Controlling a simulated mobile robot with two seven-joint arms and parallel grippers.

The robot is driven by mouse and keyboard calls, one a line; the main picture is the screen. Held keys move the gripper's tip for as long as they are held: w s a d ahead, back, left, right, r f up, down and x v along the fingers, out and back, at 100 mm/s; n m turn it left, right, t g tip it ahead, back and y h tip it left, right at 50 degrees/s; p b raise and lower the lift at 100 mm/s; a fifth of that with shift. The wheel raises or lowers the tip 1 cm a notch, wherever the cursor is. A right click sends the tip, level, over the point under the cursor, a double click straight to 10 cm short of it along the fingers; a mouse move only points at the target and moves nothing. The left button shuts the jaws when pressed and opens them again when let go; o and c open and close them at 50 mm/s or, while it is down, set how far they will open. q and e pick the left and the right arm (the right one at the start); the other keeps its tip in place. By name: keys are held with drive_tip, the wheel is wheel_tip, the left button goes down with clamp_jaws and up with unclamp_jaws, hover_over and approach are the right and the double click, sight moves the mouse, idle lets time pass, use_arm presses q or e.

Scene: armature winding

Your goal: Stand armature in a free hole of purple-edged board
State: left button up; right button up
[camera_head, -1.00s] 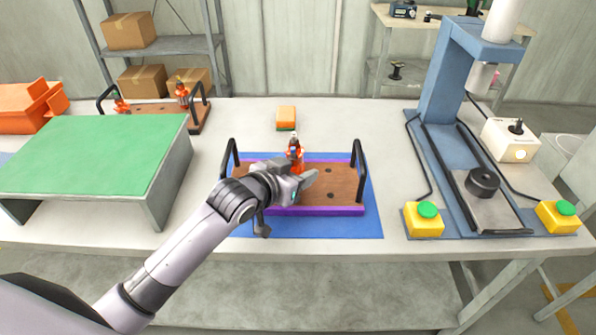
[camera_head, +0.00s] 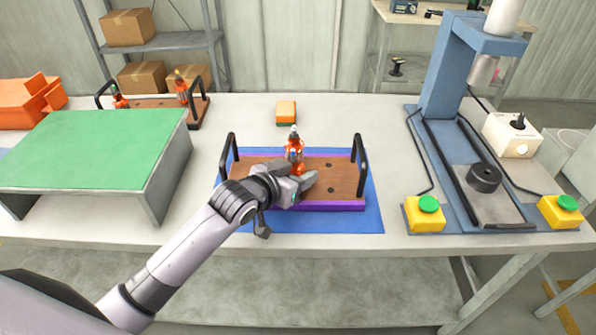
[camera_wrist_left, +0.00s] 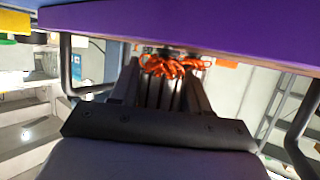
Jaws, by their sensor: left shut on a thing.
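My left gripper (camera_head: 309,178) is over the front middle of the purple-edged board (camera_head: 335,206), shut on an armature (camera_head: 297,168) with orange windings. Most of that armature is hidden by the gripper in the head view. Another orange armature with a silver top (camera_head: 294,138) seems to stand just behind it; the two overlap. In the left wrist view the fingers (camera_wrist_left: 165,80) enclose the armature's grey body, with its orange windings (camera_wrist_left: 175,66) near the purple edge (camera_wrist_left: 180,24). Whether its lower end is in a hole is hidden. Open holes show in the board's right half.
The board has black handles (camera_head: 362,165) at both ends and lies on a blue mat (camera_head: 372,222). A second board (camera_head: 150,103) with two armatures stands at back left. A green-topped stand (camera_head: 95,150), an orange block (camera_head: 286,111) and a blue press (camera_head: 442,95) surround it.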

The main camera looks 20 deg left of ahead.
idle(0.3)
use_arm(q)
drive_tip(key=o, duration=1.3)
drive_tip(key=shift+f, duration=0.1)
drive_tip(key=shift+c, duration=0.2)
drive_tip(key=shift+s, duration=0.1)
drive_tip(key=shift+v, duration=3.5)
drive_tip(key=v, duration=0.7)
drive_tip(key=shift+p, duration=0.4)
